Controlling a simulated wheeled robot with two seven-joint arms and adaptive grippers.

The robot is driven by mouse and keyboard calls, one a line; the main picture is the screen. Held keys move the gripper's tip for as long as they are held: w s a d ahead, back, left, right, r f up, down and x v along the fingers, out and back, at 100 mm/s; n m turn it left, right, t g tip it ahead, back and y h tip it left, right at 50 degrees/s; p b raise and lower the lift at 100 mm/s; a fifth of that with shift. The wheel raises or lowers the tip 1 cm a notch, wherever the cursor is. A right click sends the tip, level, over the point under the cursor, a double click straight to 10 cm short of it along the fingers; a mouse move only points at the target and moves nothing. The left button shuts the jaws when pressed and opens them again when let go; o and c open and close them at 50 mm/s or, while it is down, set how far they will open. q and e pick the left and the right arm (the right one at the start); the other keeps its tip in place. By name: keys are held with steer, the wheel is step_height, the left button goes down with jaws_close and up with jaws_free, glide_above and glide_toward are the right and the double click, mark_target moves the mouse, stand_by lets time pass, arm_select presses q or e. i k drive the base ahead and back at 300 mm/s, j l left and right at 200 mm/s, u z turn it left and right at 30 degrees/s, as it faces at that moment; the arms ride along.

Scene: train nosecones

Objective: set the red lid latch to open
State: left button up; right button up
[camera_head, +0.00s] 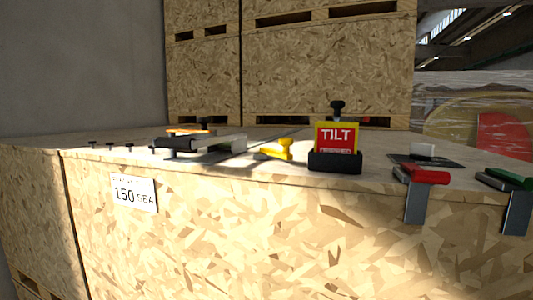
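The red lid latch (428,175) sits at the front top edge of the large chipboard crate (300,235), right of centre. Its red handle lies roughly flat and points to the right. A grey metal strap (414,203) hangs from it down the crate's front face. A similar latch with a green handle (508,178) is at the far right, with its own grey strap (516,212). Neither of my grippers shows in this view, and nothing visible touches the red latch.
On the crate top stand a yellow TILT indicator (337,138) in a black base, a yellow part (278,150), a grey and black device (205,144) and a dark plate (428,160) with a pale block. Stacked crates (325,65) rise behind. The space before the crate front looks clear.

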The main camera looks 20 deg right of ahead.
mark_target(420, 175)
steer(key=z, duration=1.5)
